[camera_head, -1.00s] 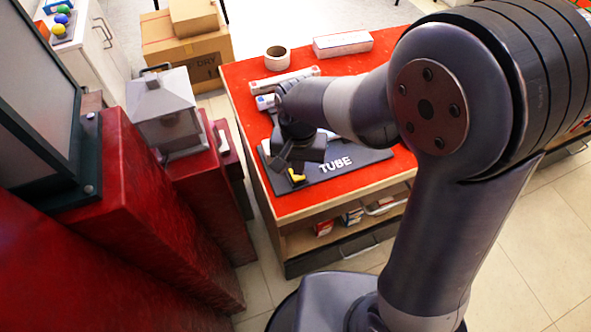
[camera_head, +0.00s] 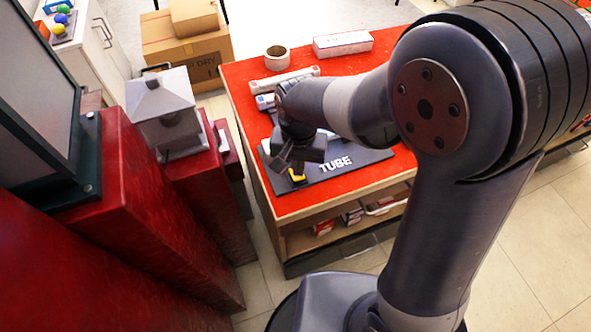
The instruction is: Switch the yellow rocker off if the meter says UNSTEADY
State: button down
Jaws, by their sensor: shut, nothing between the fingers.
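A dark panel (camera_head: 350,169) lettered TUBE in white lies on the red-topped workbench. A small yellow part (camera_head: 298,178), which may be the rocker, shows at the panel's front left, mostly covered by my gripper. My gripper (camera_head: 297,163) is over the panel's left part, pointing down, shut and empty. Whether it touches the yellow part cannot be told. No meter reading can be made out; my arm hides much of the panel.
On the red bench top (camera_head: 240,75) are a tape roll (camera_head: 277,58), a white box (camera_head: 342,43) and a long grey-white item (camera_head: 284,80). A lantern (camera_head: 163,108) stands on red blocks at left. Cardboard boxes (camera_head: 185,45) stand behind.

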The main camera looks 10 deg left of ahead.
jog(key=shift+f+b, duration=0.65)
jog(key=shift+f, duration=0.25)
jog(key=shift+r, duration=0.15)
notch_tip(320, 180, up, 7)
jog(key=p, duration=0.6)
dwell(0.4)
jog(key=shift+f, duration=0.25)
notch_tip(320, 180, down, 7)
jog(key=b, duration=0.6)
jog(key=shift+r, duration=0.15)
